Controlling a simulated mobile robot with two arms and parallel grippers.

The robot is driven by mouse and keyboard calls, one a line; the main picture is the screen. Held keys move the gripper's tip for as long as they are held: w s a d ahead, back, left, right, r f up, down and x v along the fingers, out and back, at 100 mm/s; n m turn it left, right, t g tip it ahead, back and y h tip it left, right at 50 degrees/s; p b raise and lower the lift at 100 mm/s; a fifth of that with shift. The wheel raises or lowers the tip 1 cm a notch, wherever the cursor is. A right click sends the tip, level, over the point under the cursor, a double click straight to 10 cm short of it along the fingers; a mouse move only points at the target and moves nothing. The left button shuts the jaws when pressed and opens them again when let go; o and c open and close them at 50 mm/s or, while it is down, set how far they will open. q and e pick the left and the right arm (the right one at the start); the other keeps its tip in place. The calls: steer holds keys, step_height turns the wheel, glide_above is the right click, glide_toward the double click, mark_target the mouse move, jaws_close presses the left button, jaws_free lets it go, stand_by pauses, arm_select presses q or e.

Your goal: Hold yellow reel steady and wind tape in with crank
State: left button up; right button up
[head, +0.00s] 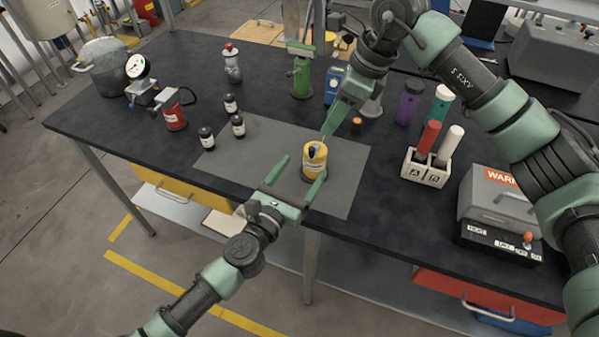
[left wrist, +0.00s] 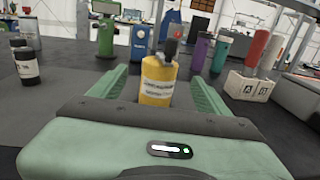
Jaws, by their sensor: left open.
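The yellow reel (head: 314,165) stands upright on a grey mat, with a dark crank (head: 316,150) on its top. In the left wrist view the reel (left wrist: 158,82) has a printed label, and the crank (left wrist: 168,50) sticks up. My left gripper (head: 296,180) is open, with one finger on each side of the reel. In the left wrist view gaps show between the reel and both fingers. My right gripper (head: 327,133) points down just above and beside the crank from the back right. Its finger gap is too small to tell, and contact with the crank is unclear.
A white holder (head: 424,170) with red and white tubes is to the right. A green device (head: 301,78) stands behind. The mat's front left is clear.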

mark_target(315, 161)
arm_select(q)
steer(key=x, duration=0.7)
steer(key=shift+w+d, duration=0.15)
steer(key=shift+w, duration=0.1)
